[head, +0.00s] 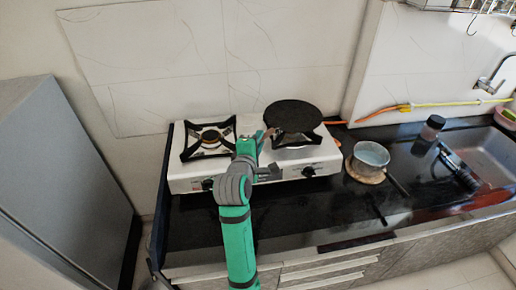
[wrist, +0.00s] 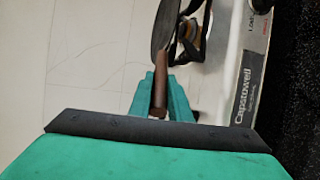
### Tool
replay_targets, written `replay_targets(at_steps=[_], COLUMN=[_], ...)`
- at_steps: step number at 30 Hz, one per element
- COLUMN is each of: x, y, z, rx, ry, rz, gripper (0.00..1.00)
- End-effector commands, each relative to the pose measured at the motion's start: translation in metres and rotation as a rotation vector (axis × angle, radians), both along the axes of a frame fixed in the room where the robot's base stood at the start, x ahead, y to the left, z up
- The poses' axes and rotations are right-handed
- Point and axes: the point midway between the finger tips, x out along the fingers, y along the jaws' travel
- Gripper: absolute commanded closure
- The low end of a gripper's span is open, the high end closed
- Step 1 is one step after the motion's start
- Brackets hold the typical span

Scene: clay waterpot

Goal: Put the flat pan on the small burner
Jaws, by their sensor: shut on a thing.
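The flat pan (head: 293,115) is a black round disc above the right burner (head: 294,139) of the white stove (head: 190,181). Whether it rests on that burner or hangs just above it I cannot tell. My gripper (head: 267,134) is at the pan's left side. In the wrist view my gripper (wrist: 160,98) is shut on the pan's brown handle (wrist: 160,90), and the pan's dark edge (wrist: 166,25) shows beyond it. The left burner (head: 210,138) is bare, with a black grate around a burner head.
A small pot (head: 371,155) sits on a round wooden board (head: 362,175) right of the stove. A dark-capped jar (head: 433,127) stands near the sink (head: 485,155). An orange hose (head: 370,116) runs along the wall. The black counter (head: 290,215) before the stove is mostly clear.

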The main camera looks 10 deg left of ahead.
Motion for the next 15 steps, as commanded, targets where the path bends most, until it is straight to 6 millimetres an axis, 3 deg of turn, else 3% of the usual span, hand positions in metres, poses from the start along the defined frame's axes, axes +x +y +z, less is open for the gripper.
replay_targets(at_steps=[8, 15], x=[0.009, 0.011], y=[0.003, 0.005], z=[-0.007, -0.033], rx=[-0.001, -0.001], ry=[-0.009, -0.007], rz=[0.001, 0.002], gripper=[1.00, 1.00])
